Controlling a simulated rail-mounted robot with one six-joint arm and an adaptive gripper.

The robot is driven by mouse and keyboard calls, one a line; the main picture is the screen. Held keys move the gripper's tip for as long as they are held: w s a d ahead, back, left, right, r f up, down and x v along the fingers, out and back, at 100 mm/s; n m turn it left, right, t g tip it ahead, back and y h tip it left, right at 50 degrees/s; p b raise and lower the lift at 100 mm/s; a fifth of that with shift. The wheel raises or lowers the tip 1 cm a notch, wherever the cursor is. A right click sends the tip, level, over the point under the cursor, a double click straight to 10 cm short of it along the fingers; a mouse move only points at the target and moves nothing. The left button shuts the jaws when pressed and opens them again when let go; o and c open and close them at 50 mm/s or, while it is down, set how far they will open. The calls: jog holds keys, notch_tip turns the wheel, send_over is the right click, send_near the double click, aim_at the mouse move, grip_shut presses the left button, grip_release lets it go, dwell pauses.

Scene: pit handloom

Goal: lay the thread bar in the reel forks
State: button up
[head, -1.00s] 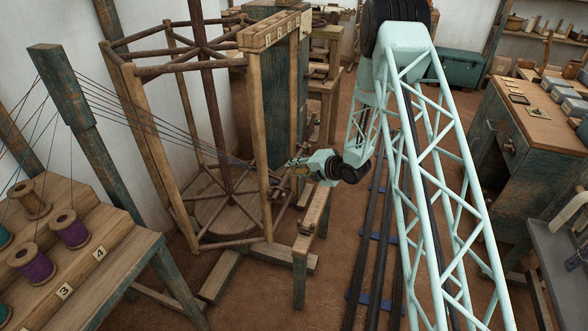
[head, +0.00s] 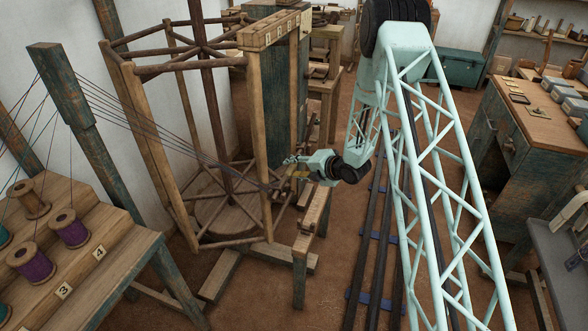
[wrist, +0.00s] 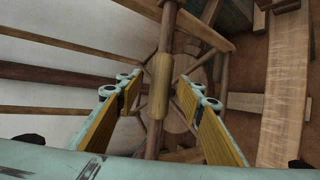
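The thread bar (wrist: 160,85), a short pale wooden cylinder, shows in the wrist view lying along a brown reel pole. The fingers of my gripper (wrist: 158,92) stand open on both sides of it, with gaps between pads and bar. In the head view my gripper (head: 289,167) is at the right side of the wooden reel (head: 258,120), low by its near post. The threads (head: 170,135) run from the left to that post. The bar is too small there to make out, and I cannot tell how it sits in the forks.
A stepped spool rack (head: 125,250) with several spools stands at the left front, below a dark post (head: 62,85) that guides the threads. A wooden bench (head: 312,225) stands right of the reel. Rails run along the floor; a cabinet (head: 500,140) is at the right.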

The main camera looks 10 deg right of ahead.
jog(key=v, duration=1.2)
dwell(0.5)
jog(key=shift+r, duration=0.1)
